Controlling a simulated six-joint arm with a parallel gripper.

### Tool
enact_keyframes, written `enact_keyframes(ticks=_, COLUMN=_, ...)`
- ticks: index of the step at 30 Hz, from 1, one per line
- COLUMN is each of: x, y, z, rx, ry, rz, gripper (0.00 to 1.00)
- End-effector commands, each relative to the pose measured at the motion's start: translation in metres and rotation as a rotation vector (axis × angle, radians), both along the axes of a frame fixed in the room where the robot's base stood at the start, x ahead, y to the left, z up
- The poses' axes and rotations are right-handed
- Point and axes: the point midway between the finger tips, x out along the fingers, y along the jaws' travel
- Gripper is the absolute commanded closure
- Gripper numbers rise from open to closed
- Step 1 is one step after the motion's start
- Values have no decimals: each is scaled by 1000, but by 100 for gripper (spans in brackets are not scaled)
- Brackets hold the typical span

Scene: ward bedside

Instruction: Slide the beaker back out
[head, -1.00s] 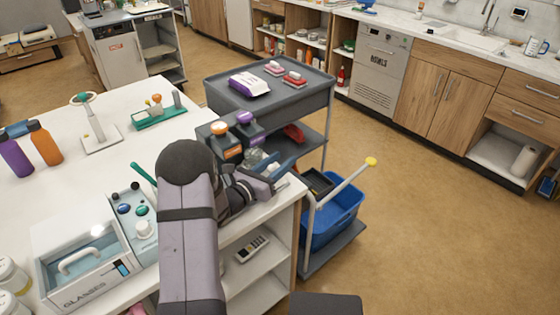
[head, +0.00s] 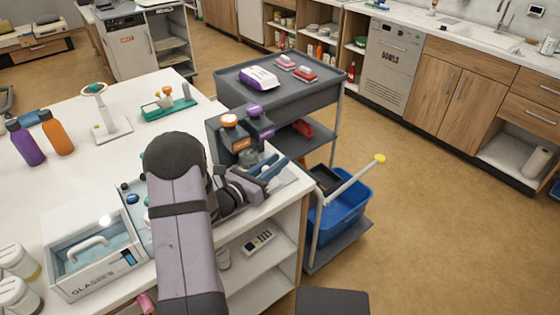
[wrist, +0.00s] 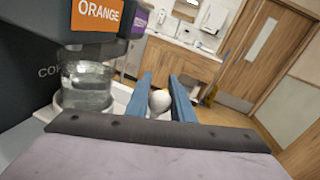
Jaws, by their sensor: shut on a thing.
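A clear glass beaker (wrist: 85,88) with clear liquid stands upright under the dispenser head marked ORANGE (wrist: 98,14) in the wrist view. It lies to the left of my fingers. In the head view the beaker (head: 249,159) is partly hidden by my arm and the dispenser. My gripper (wrist: 163,90) has its two blue fingers on either side of a white rounded knob (wrist: 159,102) and is shut on it. A whitish base shows around the beaker's foot; whether the knob joins it is hidden. In the head view my gripper (head: 272,170) is at the counter's right edge.
A second, purple-topped dispenser (head: 254,110) stands beside the orange one. A grey trolley (head: 235,90) stands close behind, with a blue bucket (head: 340,222) below. A glasses box (head: 95,255) and bottles stand on the white counter (head: 85,112). The floor to the right is clear.

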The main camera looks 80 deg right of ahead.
Motion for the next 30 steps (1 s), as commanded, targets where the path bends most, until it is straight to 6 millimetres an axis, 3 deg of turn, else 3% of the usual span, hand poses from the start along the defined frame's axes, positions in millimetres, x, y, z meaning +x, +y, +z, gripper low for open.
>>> enact_keyframes(ticks=2, x=0, y=0, z=1, rx=-2, ry=1, rz=0, gripper=100)
enact_keyframes(ticks=3, x=0, y=0, z=1, rx=-2, ry=1, rz=0, gripper=77)
enact_keyframes(ticks=5, x=0, y=-1, z=1, rx=-2, ry=1, rz=0, gripper=62)
enact_keyframes(ticks=6, x=0, y=0, z=1, rx=-2, ry=1, rz=0, gripper=60)
enact_keyframes(ticks=20, x=0, y=-1, z=8, rx=-2, ry=1, rz=-1, gripper=60)
enact_keyframes(ticks=30, x=0, y=0, z=53, rx=-6, ry=-1, rz=1, gripper=60)
